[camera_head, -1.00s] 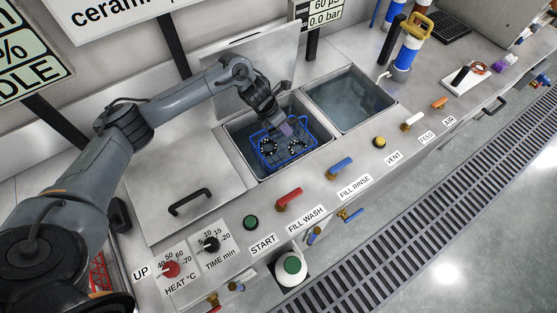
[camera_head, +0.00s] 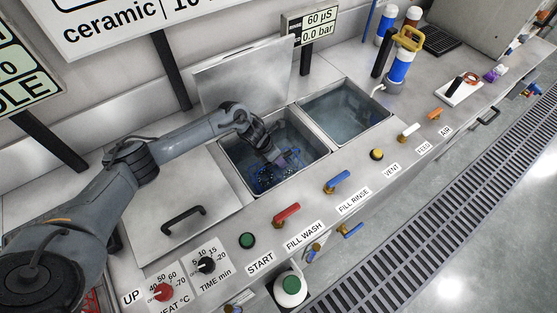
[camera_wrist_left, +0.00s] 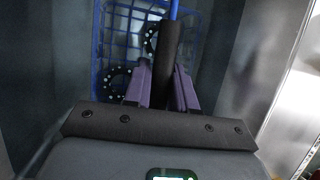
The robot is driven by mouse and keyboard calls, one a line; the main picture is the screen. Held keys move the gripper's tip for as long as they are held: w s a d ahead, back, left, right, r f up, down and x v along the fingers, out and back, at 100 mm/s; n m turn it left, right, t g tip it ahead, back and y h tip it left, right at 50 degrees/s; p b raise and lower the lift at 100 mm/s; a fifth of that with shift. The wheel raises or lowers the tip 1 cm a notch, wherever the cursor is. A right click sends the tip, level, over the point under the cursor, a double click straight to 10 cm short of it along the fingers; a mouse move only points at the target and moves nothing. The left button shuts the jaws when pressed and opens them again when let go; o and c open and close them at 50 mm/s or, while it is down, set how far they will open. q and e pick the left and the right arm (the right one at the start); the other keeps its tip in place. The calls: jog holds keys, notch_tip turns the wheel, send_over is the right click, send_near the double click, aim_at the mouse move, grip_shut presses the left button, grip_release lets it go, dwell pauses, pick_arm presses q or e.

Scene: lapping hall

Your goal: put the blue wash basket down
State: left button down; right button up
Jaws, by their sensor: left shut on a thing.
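The blue wash basket (camera_head: 264,182) is down inside the left tank (camera_head: 309,157) in the head view, with dark ring-shaped parts in it. The water partly blurs it, and I cannot tell whether it touches the tank floor. My left gripper (camera_head: 277,158) reaches down into this tank and is shut on the basket's handle. My right gripper is not in view.
A second tank (camera_head: 345,112) with water is to the right. A raised lid (camera_head: 245,75) stands behind the left tank. A closed cover with a black handle (camera_head: 183,220) lies to its left. Valve levers, including a red one (camera_head: 287,213), line the front edge.

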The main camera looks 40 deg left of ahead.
pick_arm(q)
jog(key=shift+w, duration=0.1)
jog(key=c, duration=0.9)
grip_release()
jog(key=shift+f, duration=0.1)
jog(key=shift+a+r, duration=0.1)
jog(key=shift+r, duration=0.3)
jog(key=p+v, duration=0.2)
jog(key=v, duration=0.9)
jog(key=shift+s+r, duration=0.15)
jog(key=shift+s, duration=0.1)
jog(key=shift+r, duration=0.1)
